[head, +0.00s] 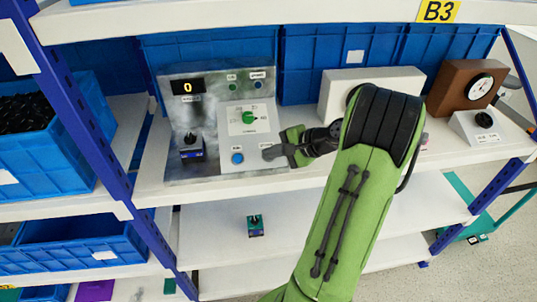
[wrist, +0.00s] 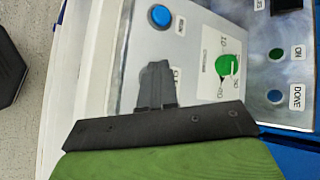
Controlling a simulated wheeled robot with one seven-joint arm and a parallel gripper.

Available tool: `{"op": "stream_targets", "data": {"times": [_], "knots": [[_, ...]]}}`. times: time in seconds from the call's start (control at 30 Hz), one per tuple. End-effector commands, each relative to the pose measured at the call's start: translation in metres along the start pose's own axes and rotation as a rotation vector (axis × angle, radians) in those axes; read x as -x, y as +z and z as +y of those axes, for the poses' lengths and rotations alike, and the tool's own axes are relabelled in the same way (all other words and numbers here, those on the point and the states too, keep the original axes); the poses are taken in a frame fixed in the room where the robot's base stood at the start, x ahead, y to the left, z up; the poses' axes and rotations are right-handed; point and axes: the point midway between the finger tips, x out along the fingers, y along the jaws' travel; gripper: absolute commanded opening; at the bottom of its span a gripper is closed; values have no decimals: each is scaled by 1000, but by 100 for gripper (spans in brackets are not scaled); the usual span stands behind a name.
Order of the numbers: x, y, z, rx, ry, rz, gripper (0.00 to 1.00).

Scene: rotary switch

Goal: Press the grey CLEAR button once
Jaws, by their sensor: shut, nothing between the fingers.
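The control panel (head: 230,182) stands on the shelf, with a sloped face and a display reading 0 (head: 187,86). My gripper (head: 270,153) is shut and empty, its tips over the lower right of the panel face. In the wrist view its dark fingers (wrist: 157,68) point at the panel beside a partly covered label that seems to begin with "CL". Whether the tips touch the panel cannot be told.
A blue button (head: 237,158) lies left of my fingertips, and a green rotary knob (head: 249,117) is above them. A dark switch box (head: 192,147) sits on the panel's left. A white box (head: 340,86) and a brown gauge box (head: 462,86) stand to the right.

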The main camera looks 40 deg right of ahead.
Motion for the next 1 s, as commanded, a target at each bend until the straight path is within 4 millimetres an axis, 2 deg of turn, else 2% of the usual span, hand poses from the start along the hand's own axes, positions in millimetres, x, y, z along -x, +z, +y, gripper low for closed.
{"op": "stream_targets", "data": {"times": [0.33,0.63,1.0], "knots": [[0,0,0,-1,1,1,0],[12,8,-9,-1,1,1,0],[14,10,-10,0,1,1,0]]}}
